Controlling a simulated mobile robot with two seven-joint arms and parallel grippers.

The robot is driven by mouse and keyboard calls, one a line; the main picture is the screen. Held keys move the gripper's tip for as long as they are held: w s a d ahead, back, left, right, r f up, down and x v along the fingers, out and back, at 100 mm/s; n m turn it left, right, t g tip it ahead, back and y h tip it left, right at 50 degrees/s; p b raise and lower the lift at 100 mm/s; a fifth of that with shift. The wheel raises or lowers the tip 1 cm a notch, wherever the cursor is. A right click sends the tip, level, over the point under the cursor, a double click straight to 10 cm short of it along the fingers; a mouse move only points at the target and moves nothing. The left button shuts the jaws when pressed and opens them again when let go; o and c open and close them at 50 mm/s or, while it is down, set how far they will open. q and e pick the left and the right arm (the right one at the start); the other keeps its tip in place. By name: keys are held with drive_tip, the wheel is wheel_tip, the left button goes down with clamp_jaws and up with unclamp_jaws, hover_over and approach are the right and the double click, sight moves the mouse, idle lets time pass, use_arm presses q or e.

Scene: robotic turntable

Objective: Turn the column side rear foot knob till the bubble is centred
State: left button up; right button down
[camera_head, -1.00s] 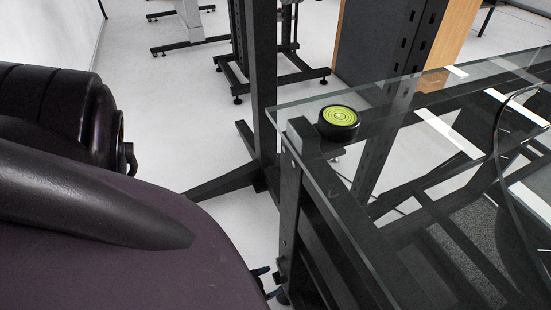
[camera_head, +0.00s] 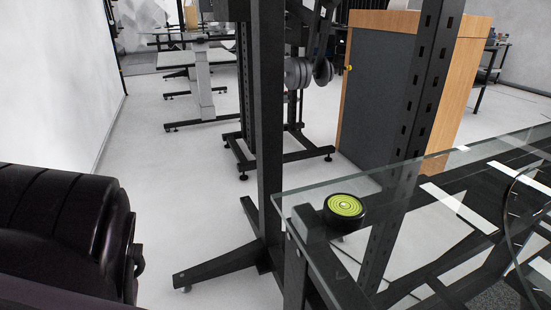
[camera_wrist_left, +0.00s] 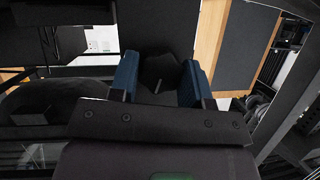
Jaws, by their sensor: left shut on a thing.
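The round bubble level (camera_head: 345,208), black with a yellow-green ringed face, sits on the near left corner of the glass table top (camera_head: 300,192). A small pale spot shows near the middle of its rings, but it is too small to tell if it is exactly centred. In the left wrist view, my left gripper (camera_wrist_left: 160,82) has its two blue fingertips on either side of a dark foot knob (camera_wrist_left: 160,68) and is shut on it. The head view does not show this gripper or the knob. My right gripper is in neither view.
A black upright column (camera_head: 268,120) on a splayed foot (camera_head: 215,267) stands left of the table corner. A slotted post (camera_head: 420,100) rises behind the glass. A wood-sided cabinet (camera_head: 385,85) stands farther back. Pale floor (camera_head: 170,215) is clear to the left.

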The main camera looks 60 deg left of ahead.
use_arm(q)
drive_tip(key=shift+a, duration=0.1)
drive_tip(key=shift+a+n+h, duration=0.15)
drive_tip(key=shift+n+h, duration=1.6)
drive_tip(key=shift+n, duration=0.7)
drive_tip(key=shift+a+n+h, duration=0.1)
drive_tip(key=shift+n+h, duration=1.65)
drive_tip(key=shift+n, duration=0.7)
drive_tip(key=shift+s+n+t, duration=0.1)
drive_tip(key=shift+n+t, duration=0.2)
drive_tip(key=shift+f, duration=0.1)
drive_tip(key=o, duration=0.9)
